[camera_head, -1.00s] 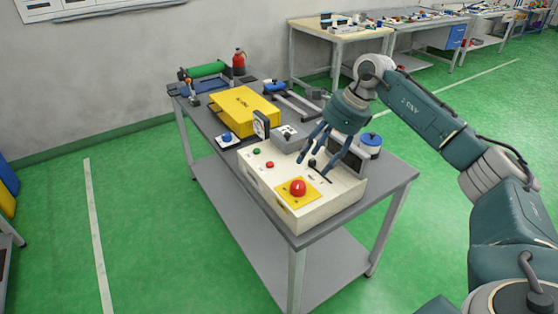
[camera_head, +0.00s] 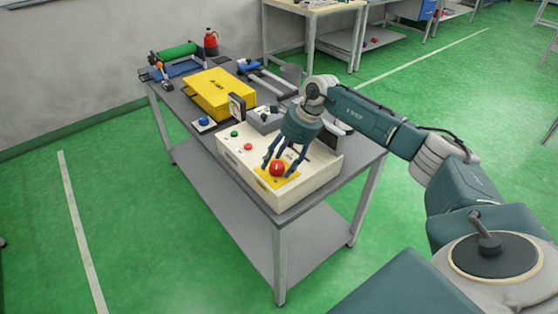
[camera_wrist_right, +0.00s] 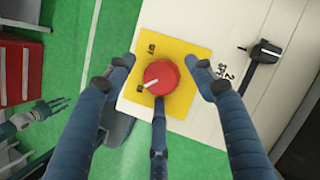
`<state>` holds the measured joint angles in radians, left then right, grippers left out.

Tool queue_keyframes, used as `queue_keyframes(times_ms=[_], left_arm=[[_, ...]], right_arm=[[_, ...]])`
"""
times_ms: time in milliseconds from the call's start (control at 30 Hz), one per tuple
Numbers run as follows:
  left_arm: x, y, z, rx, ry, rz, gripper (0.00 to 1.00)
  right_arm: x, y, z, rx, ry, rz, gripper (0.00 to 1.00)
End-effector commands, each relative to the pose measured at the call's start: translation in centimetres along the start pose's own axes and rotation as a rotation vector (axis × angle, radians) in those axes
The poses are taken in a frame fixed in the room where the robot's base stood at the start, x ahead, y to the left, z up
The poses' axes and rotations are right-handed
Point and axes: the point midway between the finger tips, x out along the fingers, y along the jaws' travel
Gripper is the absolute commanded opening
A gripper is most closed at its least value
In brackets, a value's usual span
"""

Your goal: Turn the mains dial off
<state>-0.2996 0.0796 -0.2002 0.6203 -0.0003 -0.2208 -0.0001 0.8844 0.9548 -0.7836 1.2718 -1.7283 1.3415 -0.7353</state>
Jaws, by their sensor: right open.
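The mains dial is a red round knob (camera_head: 277,168) on a yellow plate (camera_head: 263,181), set in the top of a cream control box (camera_head: 310,177). In the right wrist view the red dial (camera_wrist_right: 164,74) shows a white pointer line towards the lower left of the picture, beside a mark on the yellow plate (camera_wrist_right: 190,45). My right gripper (camera_head: 279,170) is open, pointing down, with its fingers spread around the dial. In the wrist view gaps show between the dial and the side fingers; contact of the middle finger cannot be told. My left gripper (camera_wrist_right: 28,118) shows small at the left.
A black lever (camera_wrist_right: 265,52) stands beside the dial. Green (camera_head: 234,133) and red (camera_head: 248,147) buttons sit on the same box. Behind are a yellow box (camera_head: 218,92) and a blue button (camera_head: 204,121) on the grey table (camera_head: 185,110). The green floor in front is clear.

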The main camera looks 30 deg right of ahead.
Motion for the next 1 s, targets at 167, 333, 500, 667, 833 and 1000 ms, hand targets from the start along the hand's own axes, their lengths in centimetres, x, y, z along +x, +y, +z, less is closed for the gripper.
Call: queue_keyframes(times_ms=[167,333,500,667,833,1000], left_arm=[[0.01,0.02,-0.02,0.000,0.000,0.000,0.40],[0.01,0.02,-0.03,0.000,0.001,0.000,0.40],[0.01,0.02,-0.03,0.000,0.001,0.000,0.40],[0.01,0.02,-0.04,0.000,0.001,0.000,0.40],[0.02,0.02,-0.03,0.000,0.001,0.000,0.40],[0.13,0.02,-0.02,-0.001,0.001,0.000,0.40]], right_arm=[[0.00,0.02,-0.01,0.000,0.000,0.001,0.39],[-0.06,-0.04,0.12,0.000,-0.003,-0.001,0.13],[-0.13,-0.08,0.25,0.004,-0.006,-0.005,0.12],[-0.18,-0.07,0.32,0.035,-0.009,-0.019,0.12],[-0.23,-0.01,0.41,0.112,-0.010,-0.052,0.12],[-0.25,0.10,0.48,0.236,-0.012,-0.104,0.12]])
